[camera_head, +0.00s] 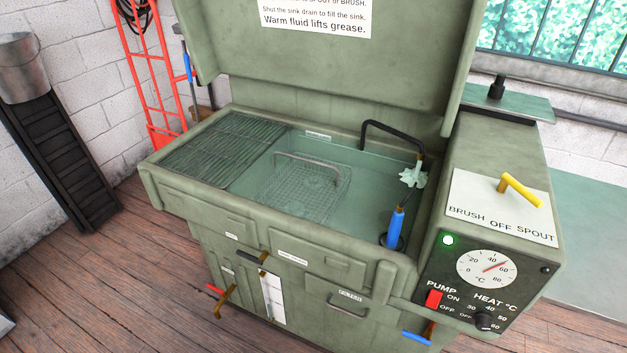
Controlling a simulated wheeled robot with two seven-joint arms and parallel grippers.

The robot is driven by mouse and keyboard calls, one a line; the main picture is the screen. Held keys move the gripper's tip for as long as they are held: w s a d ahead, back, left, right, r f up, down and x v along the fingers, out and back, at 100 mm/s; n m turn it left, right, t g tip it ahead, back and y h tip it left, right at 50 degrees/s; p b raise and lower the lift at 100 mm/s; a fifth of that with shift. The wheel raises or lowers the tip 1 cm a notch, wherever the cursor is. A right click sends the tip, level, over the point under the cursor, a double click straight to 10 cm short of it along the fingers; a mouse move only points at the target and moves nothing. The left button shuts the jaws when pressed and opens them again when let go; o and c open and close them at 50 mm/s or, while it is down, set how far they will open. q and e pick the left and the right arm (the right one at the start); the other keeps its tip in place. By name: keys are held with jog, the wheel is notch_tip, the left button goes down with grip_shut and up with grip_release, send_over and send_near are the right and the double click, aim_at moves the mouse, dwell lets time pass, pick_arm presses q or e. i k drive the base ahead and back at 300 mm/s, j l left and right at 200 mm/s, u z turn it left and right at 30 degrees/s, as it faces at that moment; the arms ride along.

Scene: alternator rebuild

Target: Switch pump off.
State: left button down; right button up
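The red pump switch (433,299) sits on the dark control panel (462,285) at the front right of the green parts washer. ON and OFF labels stand beside it. I cannot tell from its tilt which way it is set. A round green light (448,240) above it is lit. A pale splash of fluid (412,177) shows below the black spout (393,127) over the sink. Neither of my grippers is in view.
A yellow selector lever (521,190) points toward SPOUT. A heat knob (485,321) and a temperature dial (487,268) are near the switch. A wire basket (312,188) and a blue-handled brush (397,226) are in the sink. The lid (325,70) stands open.

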aim_at(433, 299)
jog(key=z, duration=1.3)
